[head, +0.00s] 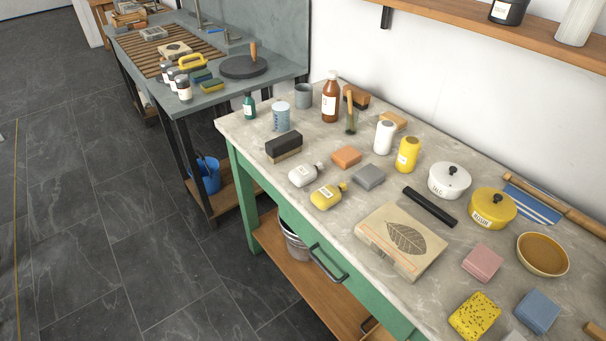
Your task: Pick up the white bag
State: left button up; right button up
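The white bag (302,176) lies on the grey stone top of the green bench (240,131), near its front edge. It is small, with a label on its face and its tied neck pointing right. A similar yellow bag (325,197) lies just in front and to the right of it. Neither of my grippers is in view.
Near the white bag are a black-topped brush (284,144), an orange block (347,156) and a grey block (369,177). Dark floor (120,240) is clear at left.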

aim_at(302, 175)
jog(key=z, duration=3)
jog(key=u, duration=3)
jog(key=j+z, duration=0.1)
jog(key=z, duration=0.3)
jog(key=i+j+z, duration=0.1)
jog(key=z, duration=0.3)
jog(key=j+z, duration=0.1)
jog(key=z, duration=0.3)
jog(key=j+z, duration=0.1)
jog(key=z, duration=0.35)
jog(key=j+z, duration=0.2)
jog(key=j, duration=0.25)
jog(key=k+j+z, duration=0.2)
jog(key=j, duration=0.25)
jog(key=k+j+z, duration=0.2)
jog(key=j, duration=0.25)
jog(key=j+z, duration=0.2)
jog(key=j, duration=0.2)
jog(key=k+j+z, duration=0.2)
jog(key=j, duration=0.2)
jog(key=k+j+z, duration=0.2)
jog(key=k+j, duration=0.05)
jog(key=j, duration=0.1)
